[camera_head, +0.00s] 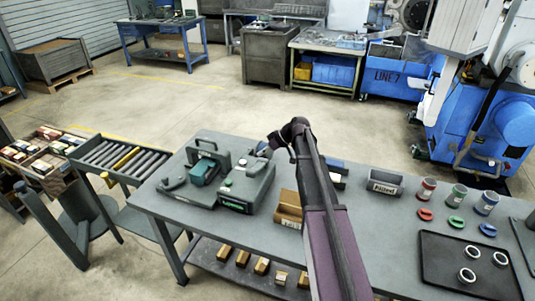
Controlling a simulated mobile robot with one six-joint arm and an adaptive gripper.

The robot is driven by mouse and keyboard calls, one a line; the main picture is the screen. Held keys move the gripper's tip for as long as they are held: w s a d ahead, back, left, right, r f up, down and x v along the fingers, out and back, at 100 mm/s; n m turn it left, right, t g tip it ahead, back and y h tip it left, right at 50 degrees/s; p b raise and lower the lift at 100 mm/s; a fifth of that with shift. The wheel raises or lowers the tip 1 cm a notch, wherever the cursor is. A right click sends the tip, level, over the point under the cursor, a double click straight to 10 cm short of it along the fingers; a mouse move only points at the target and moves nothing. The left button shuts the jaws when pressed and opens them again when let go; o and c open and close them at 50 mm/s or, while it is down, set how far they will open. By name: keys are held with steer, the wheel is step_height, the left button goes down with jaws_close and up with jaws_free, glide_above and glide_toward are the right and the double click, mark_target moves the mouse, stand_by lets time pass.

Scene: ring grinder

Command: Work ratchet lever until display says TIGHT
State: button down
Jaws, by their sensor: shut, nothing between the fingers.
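A grey machine (246,188) stands on the left half of the workbench. A small dark display with green text (235,205) is on its front; the text is too small to read. A grey base with a green-teal block (203,172) and an upright frame is beside it on the left. A dark flat arm-like piece (173,184) sticks out at its left; I cannot tell which part is the ratchet lever. My gripper (273,141), at the end of my dark arm, is shut and empty over the machine's back right. Its fingertips are small and dark, and I cannot tell whether they touch anything.
The workbench (385,222) also holds a tan bin (289,208), a grey labelled bin (385,182), coloured cups and rings, and a black tray (445,268) with white rings at right. A roller conveyor (118,158) stands at left. My arm hides the bench's middle.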

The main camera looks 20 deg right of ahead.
mark_target(249, 170)
steer(key=b+x, duration=0.2)
steer(key=x, duration=0.1)
steer(key=shift+f, duration=0.25)
steer(key=shift+a+f+b, duration=0.2)
steer(key=shift+f+b, duration=0.1)
steer(key=shift+s+a+f+b, duration=0.15)
steer(key=shift+s+f+b, duration=0.05)
steer(key=shift+f+b, duration=0.55)
steer(key=shift+s+a+f+b, duration=0.1)
steer(key=shift+s+f+b, duration=0.15)
steer(key=shift+f+b, duration=0.55)
